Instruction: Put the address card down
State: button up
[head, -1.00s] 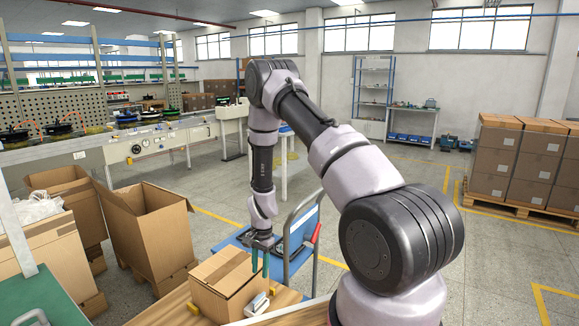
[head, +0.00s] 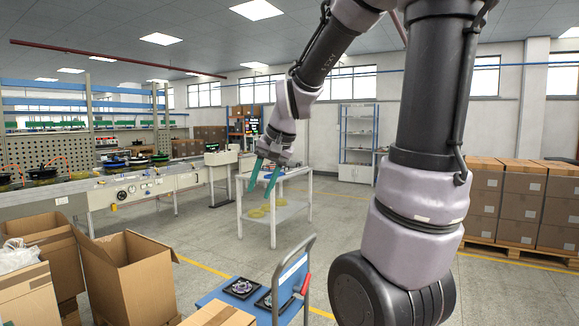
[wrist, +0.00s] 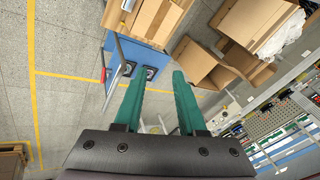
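My gripper (head: 260,188) is raised in the head view, in the air above and beyond the blue cart. In the wrist view its two green fingers (wrist: 158,76) are spread apart with nothing between them. I cannot make out the address card in either current view. The closed cardboard box (head: 220,314) shows only its top at the bottom edge of the head view, below my gripper. The table beside it is out of the head view.
The blue cart (head: 229,289) carries two dark round parts and has an upright handle. Open cartons (head: 135,275) stand at the left. A white trolley (head: 287,212) stands behind my gripper. Stacked boxes (head: 520,205) are at the right, with clear floor between.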

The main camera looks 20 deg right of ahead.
jog(key=s+d+r+n+t, duration=0.1)
jog(key=s+r, duration=0.2)
jog(key=s, duration=0.3)
jog(key=s+d+r+t, duration=0.1)
jog(key=s+r, duration=0.2)
jog(key=s, duration=0.4)
jog(key=shift+s+r+n+h, duration=0.15)
jog(key=shift+r+n+h, duration=0.15)
jog(key=shift+r+n, duration=0.1)
